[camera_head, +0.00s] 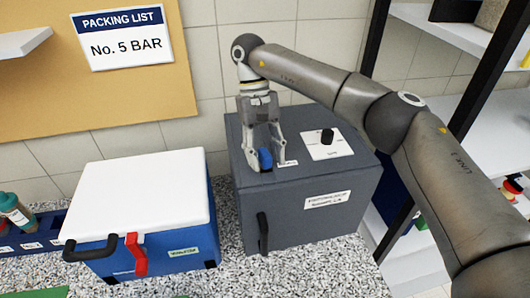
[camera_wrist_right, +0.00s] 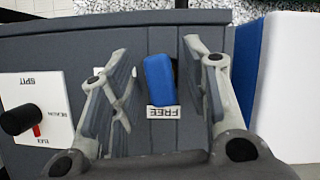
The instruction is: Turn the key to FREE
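The blue key (camera_head: 265,158) stands on top of the dark grey box (camera_head: 320,183), near its left side. In the right wrist view the blue key (camera_wrist_right: 159,80) lies slightly slanted, with its lower end by the white FREE label (camera_wrist_right: 163,112). My right gripper (camera_head: 267,163) reaches down over the key from above. In the right wrist view my right gripper (camera_wrist_right: 162,92) is open, one finger on each side of the key, with a visible gap on both sides. My left gripper is not in view.
A black knob (camera_head: 327,136) with a red mark sits on a white plate (camera_head: 333,151) right of the key. A blue cooler (camera_head: 182,253) with a white lid stands to the left. A black-framed shelf rises at right. A packing list hangs on the wall.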

